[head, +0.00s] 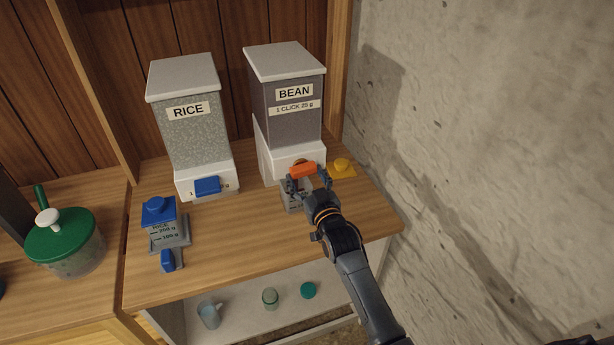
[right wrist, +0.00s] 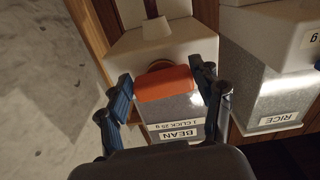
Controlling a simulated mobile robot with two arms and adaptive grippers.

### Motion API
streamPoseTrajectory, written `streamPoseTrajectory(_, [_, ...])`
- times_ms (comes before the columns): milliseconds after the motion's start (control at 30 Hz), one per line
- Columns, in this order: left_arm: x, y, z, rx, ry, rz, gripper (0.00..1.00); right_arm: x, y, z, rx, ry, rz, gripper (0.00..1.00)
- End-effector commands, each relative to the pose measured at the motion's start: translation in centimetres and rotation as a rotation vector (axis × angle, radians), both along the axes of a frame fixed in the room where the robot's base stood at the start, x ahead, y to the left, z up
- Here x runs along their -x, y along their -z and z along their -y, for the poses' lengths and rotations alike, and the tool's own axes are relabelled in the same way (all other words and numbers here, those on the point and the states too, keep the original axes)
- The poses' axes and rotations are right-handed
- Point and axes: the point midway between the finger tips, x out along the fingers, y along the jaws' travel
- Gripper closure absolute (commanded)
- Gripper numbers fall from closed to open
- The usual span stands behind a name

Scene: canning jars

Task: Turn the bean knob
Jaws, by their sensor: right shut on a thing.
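The bean dispenser (head: 292,118) has a dark grey see-through bin, a white lid and a white base. Its label reads BEAN, 1 CLICK 25 g. The bean knob (head: 302,170) is an orange bar on the front of the base. My right gripper (head: 308,180) is at the knob and shut on it. In the right wrist view the bean knob (right wrist: 164,84) sits between my two fingers (right wrist: 163,88), one on each side. My left gripper is out of view.
The rice dispenser (head: 192,125) with a blue knob (head: 207,186) stands left. A concrete wall (head: 480,130) bounds the right.

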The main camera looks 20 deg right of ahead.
Motion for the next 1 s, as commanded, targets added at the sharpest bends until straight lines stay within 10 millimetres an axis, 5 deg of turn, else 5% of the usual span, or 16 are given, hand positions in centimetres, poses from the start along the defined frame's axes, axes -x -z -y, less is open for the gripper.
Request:
streamPoseTrajectory(733, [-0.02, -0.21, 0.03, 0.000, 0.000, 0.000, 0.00, 0.04, 0.18, -0.13, -0.089, -0.001, -0.006, 0.66])
streamPoseTrajectory(767, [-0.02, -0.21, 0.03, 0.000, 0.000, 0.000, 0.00, 0.04, 0.18, -0.13, -0.089, -0.001, -0.006, 0.30])
streamPoseTrajectory(800, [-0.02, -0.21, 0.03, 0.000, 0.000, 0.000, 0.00, 0.04, 0.18, -0.13, -0.089, -0.001, -0.006, 0.22])
streamPoseTrajectory(867, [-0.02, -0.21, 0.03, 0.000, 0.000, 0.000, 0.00, 0.03, 0.16, -0.13, -0.089, -0.001, -0.006, 0.11])
streamPoseTrajectory(1000, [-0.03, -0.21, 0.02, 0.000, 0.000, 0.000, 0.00, 0.02, 0.10, -0.12, -0.089, 0.000, -0.005, 0.11])
